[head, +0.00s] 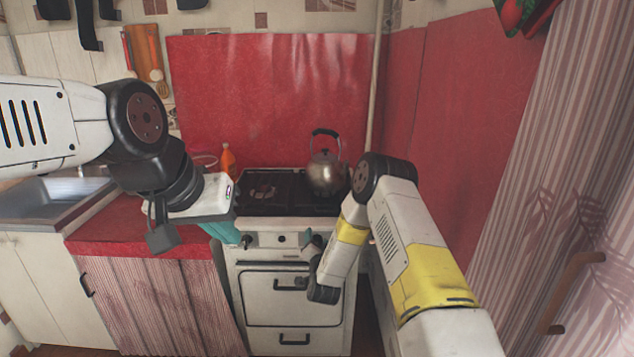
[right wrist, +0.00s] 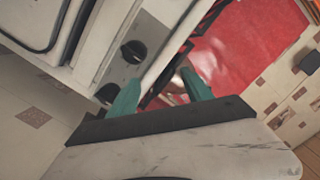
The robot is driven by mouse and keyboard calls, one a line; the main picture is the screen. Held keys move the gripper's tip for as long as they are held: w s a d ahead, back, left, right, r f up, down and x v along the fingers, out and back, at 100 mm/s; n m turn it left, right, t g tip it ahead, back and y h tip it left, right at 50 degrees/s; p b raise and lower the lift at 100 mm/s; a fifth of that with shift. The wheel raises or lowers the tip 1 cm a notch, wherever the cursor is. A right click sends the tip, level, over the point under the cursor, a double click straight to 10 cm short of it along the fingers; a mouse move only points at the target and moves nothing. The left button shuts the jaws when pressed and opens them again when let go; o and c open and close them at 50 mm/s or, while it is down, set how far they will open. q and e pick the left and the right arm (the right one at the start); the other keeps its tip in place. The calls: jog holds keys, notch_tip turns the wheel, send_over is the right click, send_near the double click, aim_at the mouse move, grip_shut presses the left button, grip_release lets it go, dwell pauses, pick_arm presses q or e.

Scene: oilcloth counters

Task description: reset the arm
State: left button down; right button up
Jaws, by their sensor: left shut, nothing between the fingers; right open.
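My left arm comes in from the left in the head view. Its gripper (head: 224,231) has teal fingers, which are shut and empty, in front of the stove's front left edge and beside the red counter. My right arm reaches forward from the lower right. Its gripper (head: 309,240) is mostly hidden behind my own arm link, close to the stove's front. In the right wrist view the right gripper (right wrist: 160,93) shows two teal fingers apart with nothing held between them. A stove knob (right wrist: 133,52) lies just beyond the left finger there.
The white stove (head: 290,345) stands ahead, with a metal kettle (head: 325,175) on its right rear. An orange bottle (head: 228,160) is behind the red counter (head: 110,232). A sink (head: 45,200) is at left. A curtain (head: 540,200) and red wall covering (head: 465,130) close the right side.

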notch_tip(320, 180, up, 15)
jog(key=d+n+g+y, duration=0.2)
jog(key=n, duration=0.1)
jog(key=s+d+r+n+g, duration=0.2)
jog(key=s+d+r+g, duration=0.15)
jog(key=s+r, duration=0.6)
jog(key=s+d+r+n+g, duration=0.1)
jog(key=s+d+r, duration=0.3)
jog(key=s, duration=1.1)
jog(key=s+d+r+n+g+h, duration=0.1)
jog(key=s+d+r+g, duration=0.3)
jog(key=s, duration=1.2)
jog(key=shift+s+d+n, duration=0.2)
jog(key=shift+n, duration=0.3)
jog(key=shift+r, duration=0.1)
